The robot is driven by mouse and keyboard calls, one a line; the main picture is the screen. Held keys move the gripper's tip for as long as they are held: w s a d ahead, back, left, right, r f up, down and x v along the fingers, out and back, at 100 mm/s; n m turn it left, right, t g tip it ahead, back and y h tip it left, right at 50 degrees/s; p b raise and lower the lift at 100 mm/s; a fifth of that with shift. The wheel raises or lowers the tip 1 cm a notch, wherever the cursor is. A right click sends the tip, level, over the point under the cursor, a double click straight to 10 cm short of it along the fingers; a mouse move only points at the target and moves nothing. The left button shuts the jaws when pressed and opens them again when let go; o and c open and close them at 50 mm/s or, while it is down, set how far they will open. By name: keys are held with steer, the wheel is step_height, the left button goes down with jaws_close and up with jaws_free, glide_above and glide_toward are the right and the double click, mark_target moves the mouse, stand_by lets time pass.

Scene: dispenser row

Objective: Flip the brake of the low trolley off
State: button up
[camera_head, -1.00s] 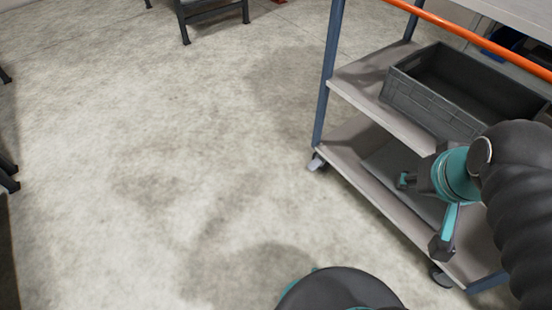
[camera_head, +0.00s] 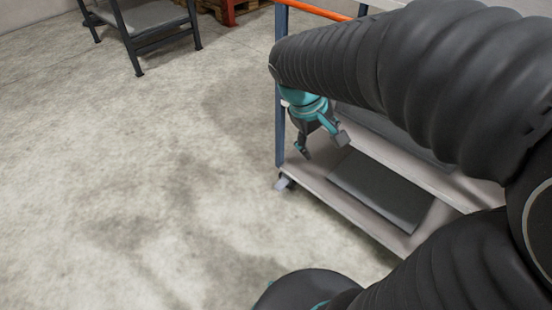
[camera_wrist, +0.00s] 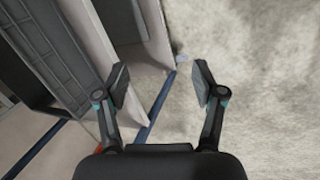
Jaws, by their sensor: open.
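The trolley (camera_head: 350,213) has blue posts, an orange handle and grey shelves; my arm hides much of it. At its near left corner is a caster with a small pale brake pedal (camera_head: 283,183). A small pale shape that looks like the pedal shows in the wrist view (camera_wrist: 181,58), by the end of the blue post. My gripper (camera_head: 322,146) is open and empty, pointing down above the lower shelf, beside the left post. It is above and to the right of the pedal. In the wrist view my gripper's fingers (camera_wrist: 160,83) are spread, with the post passing between them.
A dark flat panel (camera_head: 380,188) lies on the lower shelf. A grey crate (camera_wrist: 45,50) stands on a shelf at the left of the wrist view. A black-legged stand (camera_head: 150,18) is at the back left. The floor (camera_head: 130,180) left of the trolley is clear.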

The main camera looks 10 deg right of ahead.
steer(key=w+a+f+n+h+b, duration=0.3)
steer(key=w+f+n+h, duration=0.6)
steer(key=w+f, duration=1.25)
steer(key=w+a+f+n+t+h, duration=0.1)
steer(key=a+f+n+t, duration=0.15)
steer(key=f, duration=0.65)
steer(key=w+a+f+n+t+h, duration=0.1)
steer(key=a+f+n, duration=0.2)
steer(key=f, duration=0.6)
steer(key=n+t+b, duration=0.1)
steer(key=n+t, duration=0.5)
glide_toward(281, 186)
steer(key=shift+w+v, duration=0.2)
steer(key=shift+v, duration=0.95)
steer(key=shift+f+n, duration=0.25)
steer(key=shift+w+d, duration=0.2)
steer(key=shift+w, duration=0.05)
steer(key=x, duration=1.2)
steer(key=shift+w+d+f, duration=0.15)
steer(key=shift+w+d, duration=0.05)
steer(key=shift+d, duration=0.15)
